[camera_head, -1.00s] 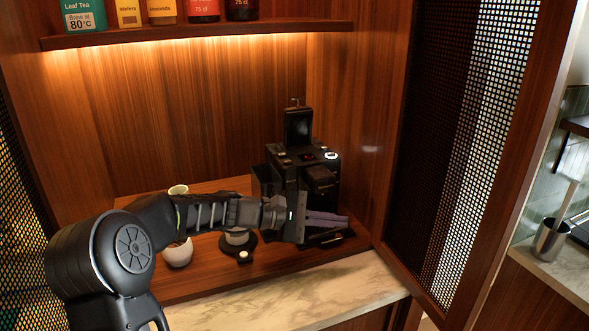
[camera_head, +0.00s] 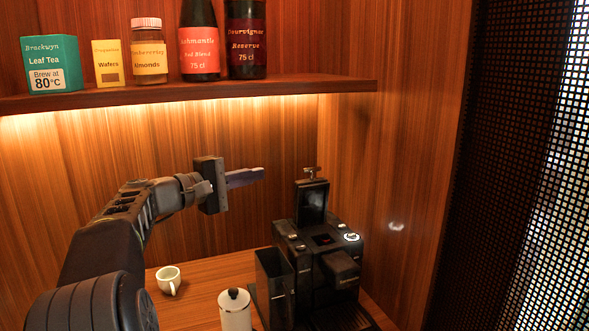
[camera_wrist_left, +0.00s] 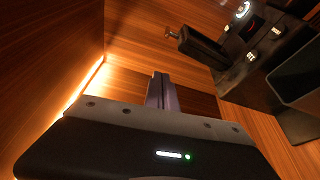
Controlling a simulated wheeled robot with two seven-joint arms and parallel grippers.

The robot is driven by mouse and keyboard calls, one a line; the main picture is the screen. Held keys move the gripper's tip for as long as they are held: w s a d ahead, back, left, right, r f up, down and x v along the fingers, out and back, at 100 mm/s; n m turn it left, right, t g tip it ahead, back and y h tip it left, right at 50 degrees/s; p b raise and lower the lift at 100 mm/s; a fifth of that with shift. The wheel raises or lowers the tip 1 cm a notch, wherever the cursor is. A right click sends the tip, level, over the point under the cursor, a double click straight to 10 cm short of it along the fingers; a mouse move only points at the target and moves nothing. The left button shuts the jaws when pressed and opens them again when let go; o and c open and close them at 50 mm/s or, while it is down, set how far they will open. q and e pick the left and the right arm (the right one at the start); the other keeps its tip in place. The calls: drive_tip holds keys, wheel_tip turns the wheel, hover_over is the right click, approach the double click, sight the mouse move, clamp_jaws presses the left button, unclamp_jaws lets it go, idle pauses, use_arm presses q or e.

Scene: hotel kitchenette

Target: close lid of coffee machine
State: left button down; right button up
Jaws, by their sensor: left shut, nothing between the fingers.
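The black coffee machine (camera_head: 318,262) stands at the right of the cabinet's wooden counter. Its lid (camera_head: 312,202) stands upright, open, at the back of the machine's top. In the left wrist view the machine (camera_wrist_left: 262,42) is at the upper right, with the raised lid (camera_wrist_left: 203,47) pointing left. My left gripper (camera_head: 258,175) is shut and empty, raised to the left of the lid and a little higher, apart from it. Its fingers (camera_wrist_left: 162,92) show together in the left wrist view. My right gripper is not in view.
A white cup (camera_head: 168,279) and a white canister (camera_head: 235,311) with a dark lid stand left of the machine. A shelf (camera_head: 200,95) with a tea box, wafers, a jar and bottles runs above my left gripper. A perforated cabinet door (camera_head: 500,170) is at the right.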

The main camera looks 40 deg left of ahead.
use_arm(q)
drive_tip(key=p, duration=0.5)
hover_over(311, 197)
drive_tip(key=s+a, duration=0.2)
drive_tip(key=a, duration=0.1)
drive_tip(key=shift+s+a, duration=0.2)
